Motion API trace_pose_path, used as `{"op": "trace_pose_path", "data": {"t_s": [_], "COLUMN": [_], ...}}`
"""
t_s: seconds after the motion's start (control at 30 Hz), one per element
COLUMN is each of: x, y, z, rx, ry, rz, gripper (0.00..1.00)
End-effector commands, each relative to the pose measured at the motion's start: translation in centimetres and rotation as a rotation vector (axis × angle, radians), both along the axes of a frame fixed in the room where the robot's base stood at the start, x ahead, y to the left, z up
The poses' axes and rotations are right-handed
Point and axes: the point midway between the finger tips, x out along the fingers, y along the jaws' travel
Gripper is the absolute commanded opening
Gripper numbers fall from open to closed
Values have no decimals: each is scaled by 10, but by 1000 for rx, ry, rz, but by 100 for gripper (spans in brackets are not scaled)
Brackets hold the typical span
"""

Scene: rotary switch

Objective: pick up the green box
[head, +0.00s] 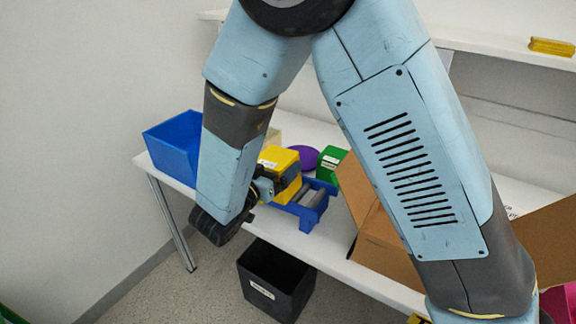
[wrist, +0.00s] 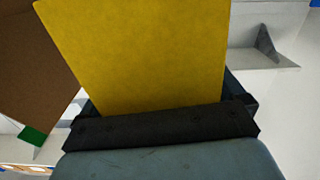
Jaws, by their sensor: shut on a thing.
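The green box (head: 331,164) has a white label and stands on the white table behind a blue rack, its lower part hidden. A small green patch (wrist: 33,135) shows at the lower left of the wrist view; I cannot tell whether it is the same box. My gripper (head: 266,187) is shut on a yellow box (head: 284,163) with a white label, to the left of the green box. In the wrist view the yellow box (wrist: 145,55) rises from the dark jaws (wrist: 165,122) and fills the middle.
A blue bin (head: 172,143) stands at the table's left end. The blue rack (head: 306,208) with grey rollers is by the front edge. A purple round thing (head: 304,154) lies behind. An open cardboard box (head: 378,240) is to the right. A black bin (head: 275,280) stands on the floor.

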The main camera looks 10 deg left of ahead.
Motion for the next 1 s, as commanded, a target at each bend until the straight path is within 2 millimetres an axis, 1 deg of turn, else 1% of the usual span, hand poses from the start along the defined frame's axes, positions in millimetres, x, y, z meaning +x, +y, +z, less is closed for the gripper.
{"op": "trace_pose_path", "data": {"t_s": [0.03,0.1,0.33,0.6,0.83,0.87,0.9,1.0], "x": [6,11,22,50,52,52,51,51], "y": [-3,-5,-9,-21,-22,-22,-22,-22], "z": [-3,-6,-12,-31,-32,-32,-32,-32], "rx": [-1,0,0,0,2,1,1,1], "ry": [0,-1,0,0,-1,0,0,0], "rz": [-2,-1,-2,-2,-1,-1,-1,-1], "gripper": [49,49,49,50,49,98,100,100]}}
